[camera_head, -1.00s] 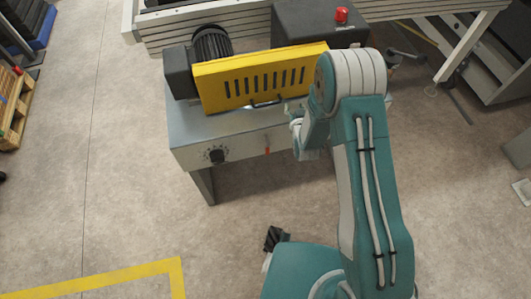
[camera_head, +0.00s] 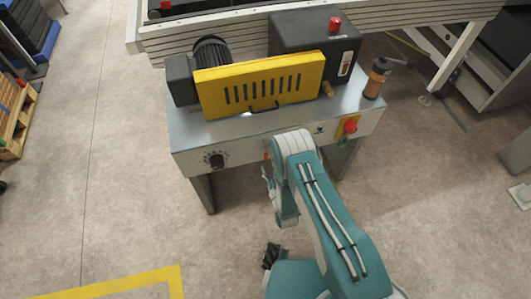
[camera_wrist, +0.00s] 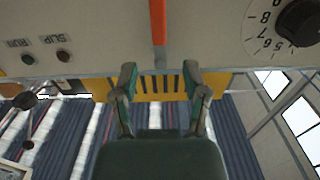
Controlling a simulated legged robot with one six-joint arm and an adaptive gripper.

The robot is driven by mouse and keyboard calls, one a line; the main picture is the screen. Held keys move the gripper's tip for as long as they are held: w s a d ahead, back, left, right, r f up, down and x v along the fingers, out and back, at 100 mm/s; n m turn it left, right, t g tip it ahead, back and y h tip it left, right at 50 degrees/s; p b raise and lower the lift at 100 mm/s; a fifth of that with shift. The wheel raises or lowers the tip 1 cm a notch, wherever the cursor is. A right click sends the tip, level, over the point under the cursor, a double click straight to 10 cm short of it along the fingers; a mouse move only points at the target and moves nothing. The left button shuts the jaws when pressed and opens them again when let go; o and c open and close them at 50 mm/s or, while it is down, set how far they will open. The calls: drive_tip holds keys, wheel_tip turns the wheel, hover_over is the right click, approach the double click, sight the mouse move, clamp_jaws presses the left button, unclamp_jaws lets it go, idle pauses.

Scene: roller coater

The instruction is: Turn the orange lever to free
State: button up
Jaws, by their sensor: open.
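The orange lever (camera_wrist: 158,24) hangs as a narrow bar at the top middle of the wrist view, on the pale front panel (camera_wrist: 100,28). Only a sliver of the lever (camera_head: 266,156) shows in the head view, beside my arm. My gripper (camera_wrist: 160,76) is open and empty, its two fingers apart. In the wrist picture the fingertips lie just below the lever's end, one to each side of its line. I cannot tell the depth between them. In the head view my arm hides most of the gripper.
A black numbered dial (camera_wrist: 300,22) is on the panel, right of the lever in the wrist view. Two small buttons marked RUN and SLIP (camera_wrist: 45,57) are left. The yellow guard (camera_head: 262,84), red switch (camera_head: 350,125) and brown grinder-like object (camera_head: 376,78) are on the machine.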

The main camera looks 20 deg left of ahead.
sight(266, 154)
drive_tip(key=x, duration=0.7)
drive_tip(key=shift+w, duration=0.25)
clamp_jaws()
